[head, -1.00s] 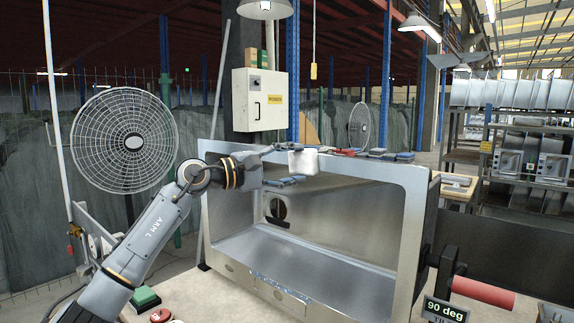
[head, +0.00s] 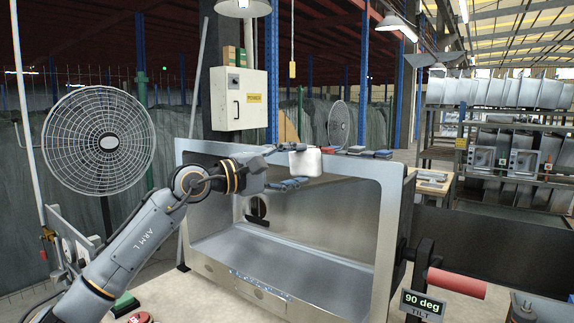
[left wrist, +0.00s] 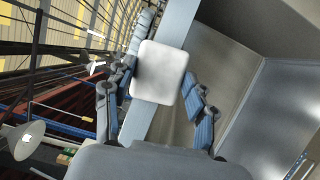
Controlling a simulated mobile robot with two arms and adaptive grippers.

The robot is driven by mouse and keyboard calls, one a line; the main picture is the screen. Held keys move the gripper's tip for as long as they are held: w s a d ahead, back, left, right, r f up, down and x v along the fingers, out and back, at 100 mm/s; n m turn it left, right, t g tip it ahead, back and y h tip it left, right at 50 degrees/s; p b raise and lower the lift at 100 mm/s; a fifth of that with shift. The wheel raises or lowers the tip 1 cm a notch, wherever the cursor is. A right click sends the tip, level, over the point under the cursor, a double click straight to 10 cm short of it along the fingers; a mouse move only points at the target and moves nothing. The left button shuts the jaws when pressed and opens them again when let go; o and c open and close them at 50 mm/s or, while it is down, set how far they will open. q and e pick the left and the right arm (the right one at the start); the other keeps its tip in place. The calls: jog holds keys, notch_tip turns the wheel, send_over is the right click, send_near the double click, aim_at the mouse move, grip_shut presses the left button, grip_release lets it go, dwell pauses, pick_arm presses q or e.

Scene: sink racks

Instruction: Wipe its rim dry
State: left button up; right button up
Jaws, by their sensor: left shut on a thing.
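The sink (head: 384,250) is a steel basin turned on its side, its opening facing me. Its top rim (head: 350,168) runs across the middle of the head view and is a pale strip (left wrist: 180,25) in the left wrist view. My left gripper (head: 298,166) is shut on a white pad (head: 307,163) at the top rim, near its middle. In the left wrist view the pad (left wrist: 160,72) lies across the rim strip, between the blue-padded fingers. It hides that part of the rim; I cannot tell whether it touches. My right gripper is not in view.
Small blue and red blocks (head: 357,151) show behind the top rim. A caged fan (head: 98,142) stands at the left. Green and red buttons (head: 126,304) are on the bench below.

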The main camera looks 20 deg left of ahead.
pick_arm(q)
jog(key=shift+s+f, duration=0.1)
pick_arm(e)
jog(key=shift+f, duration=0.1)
pick_arm(q)
jog(key=shift+s+b, duration=0.2)
jog(key=shift+b, duration=0.2)
jog(key=s+b, duration=0.1)
jog(key=s+a, duration=0.1)
jog(key=s, duration=0.1)
jog(key=s+b, duration=0.1)
jog(key=s, duration=0.1)
jog(key=shift+a+b, duration=0.3)
jog(key=shift+a, duration=0.1)
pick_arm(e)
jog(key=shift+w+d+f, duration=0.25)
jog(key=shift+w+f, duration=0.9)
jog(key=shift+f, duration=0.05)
